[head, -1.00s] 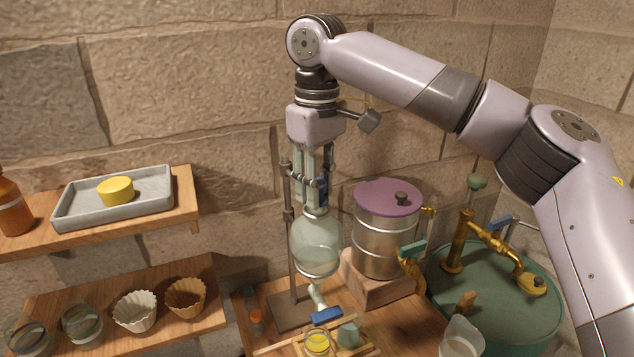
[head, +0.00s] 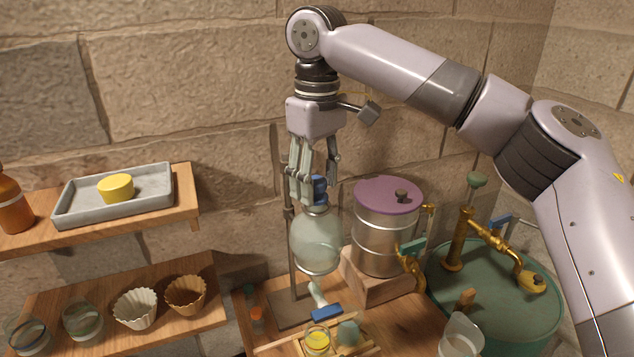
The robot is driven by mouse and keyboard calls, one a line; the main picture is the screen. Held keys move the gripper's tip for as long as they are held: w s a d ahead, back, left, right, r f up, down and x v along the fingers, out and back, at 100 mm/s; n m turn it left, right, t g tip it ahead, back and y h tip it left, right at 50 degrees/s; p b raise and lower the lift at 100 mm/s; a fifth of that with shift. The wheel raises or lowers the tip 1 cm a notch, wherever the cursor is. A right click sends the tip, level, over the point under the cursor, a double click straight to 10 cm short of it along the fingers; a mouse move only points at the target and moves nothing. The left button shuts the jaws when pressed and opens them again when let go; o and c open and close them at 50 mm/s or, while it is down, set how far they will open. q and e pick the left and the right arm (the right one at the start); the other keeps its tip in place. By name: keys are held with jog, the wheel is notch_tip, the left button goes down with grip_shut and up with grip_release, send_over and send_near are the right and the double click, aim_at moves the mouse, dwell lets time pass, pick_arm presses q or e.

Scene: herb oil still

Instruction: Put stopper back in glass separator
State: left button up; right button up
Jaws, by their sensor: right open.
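The glass separator (head: 316,246), a rounded clear vessel, hangs at a metal stand in the middle of the head view. The blue stopper (head: 320,188) sits upright at the top of its neck. How deep it sits is too small to tell. My right gripper (head: 317,182) points down over the separator with its fingers spread. The fingers are around the upper part of the stopper, on its left and right, and partly hide it. My left gripper is not in view.
A metal pot with a purple lid (head: 388,197) stands close to the right of the separator. A green drum (head: 500,312) with brass taps is farther right. Below, a small jar of yellow liquid (head: 317,341) stands in a wooden tray. Shelves with cups (head: 136,309) are at left.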

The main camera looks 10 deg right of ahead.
aim_at(316, 180)
notch_tip(316, 180, up, 12)
jog(key=p, duration=0.1)
jog(key=shift+f+p, duration=0.25)
jog(key=shift+p, duration=0.05)
jog(key=shift+s+f, duration=0.1)
jog(key=shift+f, duration=0.05)
